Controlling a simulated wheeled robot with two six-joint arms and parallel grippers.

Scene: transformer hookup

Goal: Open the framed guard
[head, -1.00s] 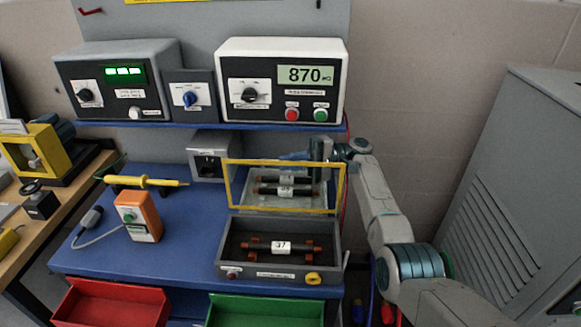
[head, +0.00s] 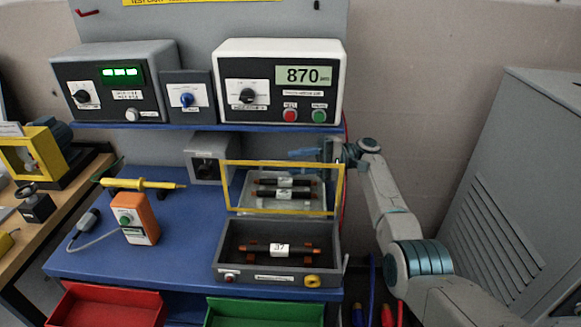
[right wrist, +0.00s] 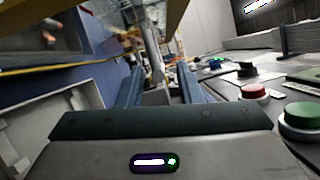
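The framed guard (head: 339,188) is a yellow rectangular frame standing raised at the back edge of a grey open test box (head: 225,262). A tube labelled 37 (head: 279,249) lies across orange holders in the box. My right gripper (head: 296,154) is just behind and above the frame's top bar, its blue fingers pointing left. I cannot tell whether it touches the frame. My left gripper is not in view.
A grey tray (head: 262,202) with dark tubes lies behind the guard. The shelf above holds a meter reading 870 (head: 230,78). An orange tester (head: 136,220) and a yellow probe (head: 140,184) are on the blue bench (head: 185,255). A grey cabinet (head: 520,180) stands at right.

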